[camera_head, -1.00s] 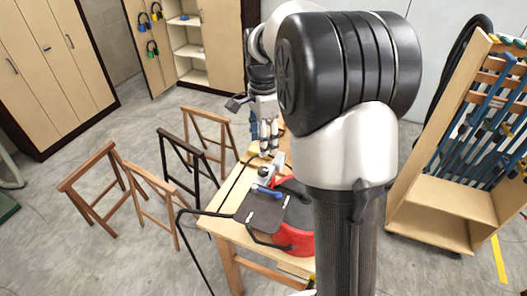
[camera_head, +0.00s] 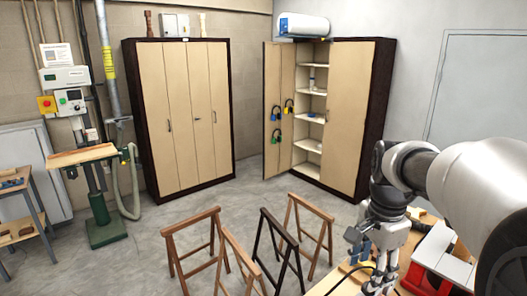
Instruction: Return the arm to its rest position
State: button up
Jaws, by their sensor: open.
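My arm reaches in from the right edge of the head view, with large dark and white joints close to the camera. My gripper (camera_head: 377,284) hangs down at the arm's end, over the wooden workbench (camera_head: 328,286). Its fingers are open, and I see nothing held between them. The fingertips are close to the bottom edge of the picture, so I cannot tell their height above the bench.
Wooden trestles (camera_head: 190,245) and a dark trestle (camera_head: 275,245) stand left of the bench. A red and white machine (camera_head: 436,262) sits on the bench beside my arm. Behind are a closed cabinet (camera_head: 185,115) and an open cabinet (camera_head: 350,110).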

jog(key=s+a+f+n+t+b, duration=0.1)
jog(key=s+a+f+n+b, duration=0.4)
jog(key=s, duration=0.5)
jog(key=s+a+f+n+t+b, duration=0.2)
jog(key=s+a+f+n+b, duration=0.2)
jog(key=s+f+n+b, duration=0.5)
notch_tip(320, 180, down, 3)
jog(key=shift+s+a+f+n+t, duration=0.15)
jog(key=shift+s+a+n+t, duration=0.3)
jog(key=shift+s, duration=0.35)
jog(key=shift+d, duration=0.1)
